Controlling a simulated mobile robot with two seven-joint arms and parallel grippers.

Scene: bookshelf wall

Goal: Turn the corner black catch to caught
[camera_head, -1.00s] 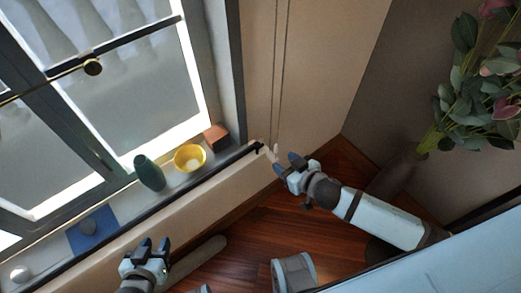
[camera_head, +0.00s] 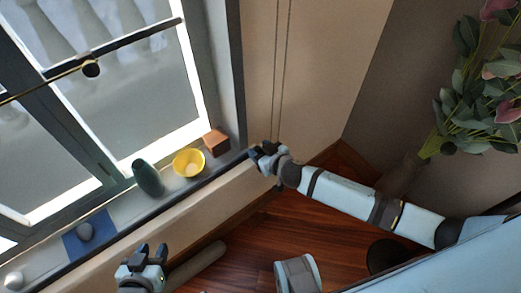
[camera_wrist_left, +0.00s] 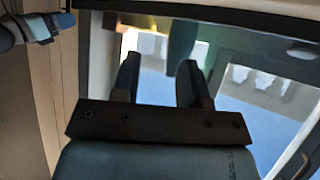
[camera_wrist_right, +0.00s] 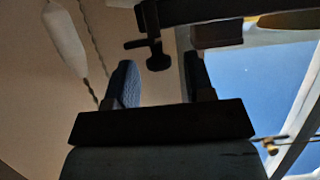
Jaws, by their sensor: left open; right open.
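The black catch (camera_wrist_right: 156,56) shows in the right wrist view as a dark knob on a short stem below a black bar, with a small arm to the left. It appears between the open fingers of my right gripper (camera_wrist_right: 160,82). In the head view my right gripper (camera_head: 261,153) is at the corner end of the black rail and hides the catch. I cannot tell whether the fingers touch it. My left gripper (camera_head: 152,251) is open and empty, low at the left, in front of the sill wall. It also shows in the left wrist view (camera_wrist_left: 158,70).
The sill holds a yellow bowl (camera_head: 189,163), a green vase (camera_head: 148,178), a brown block (camera_head: 216,141) and a grey ball on a blue square (camera_head: 72,241). A white cord pull (camera_wrist_right: 66,38) hangs beside my right gripper. Flowers (camera_head: 480,100) stand at the right.

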